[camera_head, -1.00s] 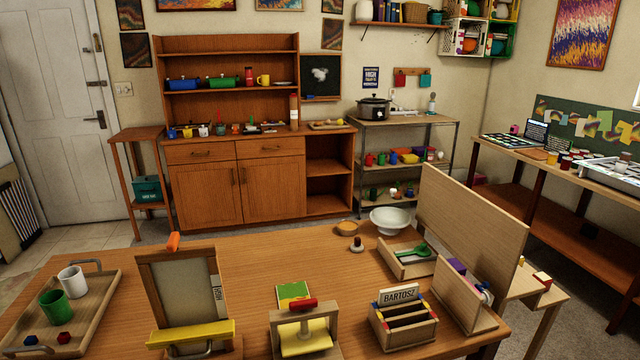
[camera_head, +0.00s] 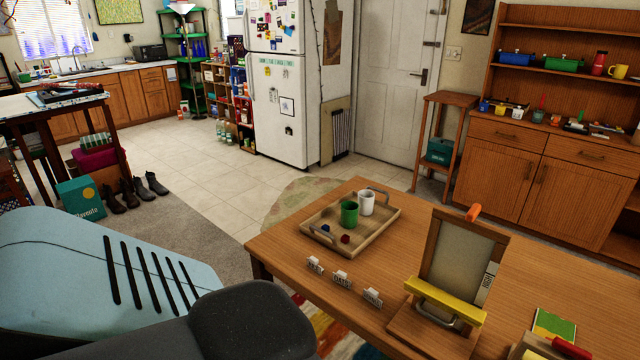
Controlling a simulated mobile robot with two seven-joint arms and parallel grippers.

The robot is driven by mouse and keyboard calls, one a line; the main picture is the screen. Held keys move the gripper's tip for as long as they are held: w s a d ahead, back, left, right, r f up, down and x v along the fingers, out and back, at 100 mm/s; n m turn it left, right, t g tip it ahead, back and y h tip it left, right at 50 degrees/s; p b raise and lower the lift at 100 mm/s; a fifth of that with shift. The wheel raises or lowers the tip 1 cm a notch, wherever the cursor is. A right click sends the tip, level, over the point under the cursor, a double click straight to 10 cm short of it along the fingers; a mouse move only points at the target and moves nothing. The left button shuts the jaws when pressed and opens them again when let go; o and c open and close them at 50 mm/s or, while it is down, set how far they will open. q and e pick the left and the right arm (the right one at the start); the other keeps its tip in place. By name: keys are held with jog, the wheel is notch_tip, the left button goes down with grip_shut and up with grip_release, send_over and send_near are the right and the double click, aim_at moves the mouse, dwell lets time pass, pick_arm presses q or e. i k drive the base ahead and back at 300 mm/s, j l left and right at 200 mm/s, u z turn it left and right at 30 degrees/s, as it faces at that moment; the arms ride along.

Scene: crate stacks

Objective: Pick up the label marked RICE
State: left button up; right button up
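Three small white labels stand in a slanting row along the near left edge of the wooden table: a left label (camera_head: 314,264), a middle label (camera_head: 341,279) and a right label (camera_head: 372,297). Each has dark lettering on its front. The lettering is too small to read with certainty, so I cannot tell which one says RICE. Neither of my grippers is in view. A light blue and dark grey part, seemingly of my own arm, fills the lower left.
Behind the labels is a wooden tray (camera_head: 385,235) with a green cup (camera_head: 349,213) and a white cup (camera_head: 366,203). Right of them stands a framed board with a yellow bar (camera_head: 444,301). Open floor lies left of the table.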

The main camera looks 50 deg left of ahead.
aim_at(312, 262)
jog(key=u, duration=1.75)
